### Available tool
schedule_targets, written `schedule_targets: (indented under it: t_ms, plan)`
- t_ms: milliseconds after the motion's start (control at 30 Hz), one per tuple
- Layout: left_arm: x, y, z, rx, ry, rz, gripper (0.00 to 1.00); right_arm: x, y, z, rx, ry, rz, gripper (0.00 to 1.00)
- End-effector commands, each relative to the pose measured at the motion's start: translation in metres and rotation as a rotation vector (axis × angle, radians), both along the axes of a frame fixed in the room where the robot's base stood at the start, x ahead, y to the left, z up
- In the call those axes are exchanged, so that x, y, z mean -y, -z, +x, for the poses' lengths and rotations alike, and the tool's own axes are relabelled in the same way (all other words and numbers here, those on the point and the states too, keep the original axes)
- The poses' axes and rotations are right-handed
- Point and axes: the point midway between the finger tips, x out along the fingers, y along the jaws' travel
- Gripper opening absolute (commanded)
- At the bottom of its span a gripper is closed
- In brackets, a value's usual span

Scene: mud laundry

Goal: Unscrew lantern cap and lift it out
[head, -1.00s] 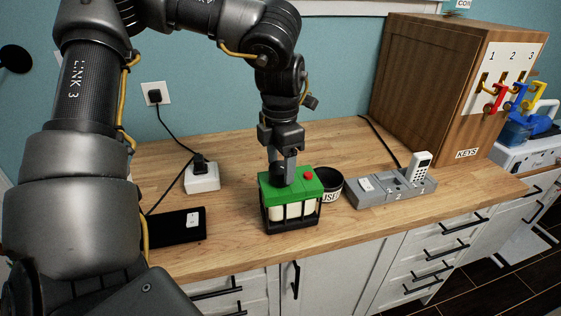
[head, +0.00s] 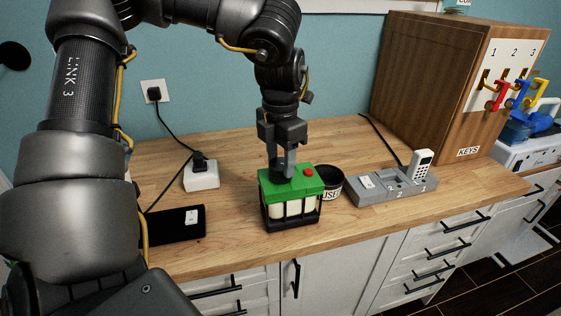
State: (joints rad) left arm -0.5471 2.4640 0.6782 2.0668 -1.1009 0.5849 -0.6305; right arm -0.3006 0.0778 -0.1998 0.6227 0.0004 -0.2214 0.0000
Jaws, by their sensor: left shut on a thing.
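The lantern (head: 291,207) stands upright on the wooden counter, with a green top, a black frame and pale panels. A red button (head: 309,172) sits on the right of its top. The dark cap (head: 281,174) is on the left part of the green top, partly hidden by the fingers. My left gripper (head: 281,167) points straight down over the lantern and is shut on the cap. I cannot tell whether the cap is raised from the top. My right gripper is not in view.
A grey dock (head: 385,189) with a white handset (head: 421,163) is to the right. A white charger box (head: 201,177) and a black pad (head: 173,226) lie left. A wooden key cabinet (head: 440,80) stands back right.

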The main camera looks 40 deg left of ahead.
Motion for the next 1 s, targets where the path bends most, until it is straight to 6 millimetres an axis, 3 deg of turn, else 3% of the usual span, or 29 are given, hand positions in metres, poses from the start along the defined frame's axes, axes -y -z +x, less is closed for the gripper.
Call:
schedule_targets:
  t_ms: [67,533,1000]
  plan:
    - [0.000,0.002,0.000,0.001,-0.047,0.002,0.18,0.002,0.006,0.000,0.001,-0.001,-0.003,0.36]
    - [0.000,-0.008,0.000,0.001,-0.054,0.000,0.18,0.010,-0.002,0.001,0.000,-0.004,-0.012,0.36]
    - [0.000,-0.020,0.000,0.000,-0.054,0.000,0.18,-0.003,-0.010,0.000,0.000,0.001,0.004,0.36]
